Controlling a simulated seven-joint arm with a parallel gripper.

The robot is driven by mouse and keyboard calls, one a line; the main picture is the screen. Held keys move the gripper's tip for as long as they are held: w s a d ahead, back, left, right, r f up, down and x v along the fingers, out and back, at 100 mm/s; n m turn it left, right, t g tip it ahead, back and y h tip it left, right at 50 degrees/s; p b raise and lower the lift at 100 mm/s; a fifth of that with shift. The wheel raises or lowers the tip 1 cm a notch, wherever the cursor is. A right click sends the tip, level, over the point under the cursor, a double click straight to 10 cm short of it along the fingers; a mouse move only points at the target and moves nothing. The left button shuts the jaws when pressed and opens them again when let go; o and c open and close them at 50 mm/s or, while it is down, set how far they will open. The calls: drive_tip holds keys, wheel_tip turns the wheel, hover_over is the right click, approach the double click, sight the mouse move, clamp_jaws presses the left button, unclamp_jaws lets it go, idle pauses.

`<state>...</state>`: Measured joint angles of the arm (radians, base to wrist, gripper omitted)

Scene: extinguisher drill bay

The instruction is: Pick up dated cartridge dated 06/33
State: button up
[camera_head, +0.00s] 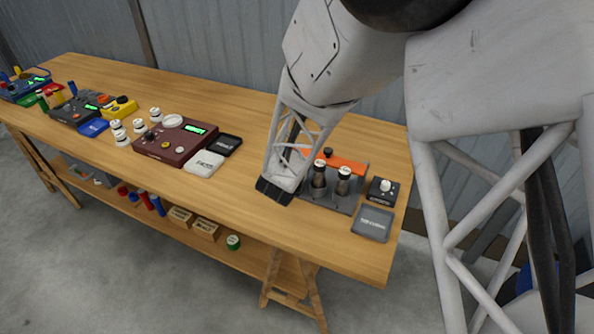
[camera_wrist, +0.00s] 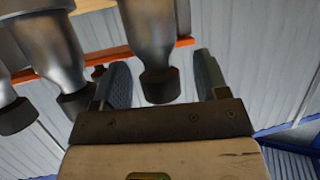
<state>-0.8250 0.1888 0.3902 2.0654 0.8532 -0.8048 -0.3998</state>
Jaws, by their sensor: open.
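Metal cartridges with dark ends stand in a rack with an orange bar (camera_head: 346,164) at the right end of the bench. Two show in the head view, a left one (camera_head: 318,180) and a right one (camera_head: 342,184); my arm hides the rack's left part. My gripper (camera_head: 274,190) is at the rack's left side. In the wrist view my gripper (camera_wrist: 160,78) is open, and one cartridge (camera_wrist: 156,60) appears between its two fingers, with a gap on each side. More cartridges (camera_wrist: 52,48) show to the left. I cannot read any date.
A small dark box with a white knob (camera_head: 382,190) and a grey tray (camera_head: 373,223) sit right of the rack. A maroon device (camera_head: 175,142), a white tray (camera_head: 204,163) and a black tray (camera_head: 226,144) lie to the left. Bench top between is clear.

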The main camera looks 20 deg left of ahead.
drive_tip(key=shift+w, duration=0.1)
idle(0.5)
drive_tip(key=c, duration=1.2)
drive_tip(key=shift+r, duration=0.1)
drive_tip(key=shift+r, duration=4.9)
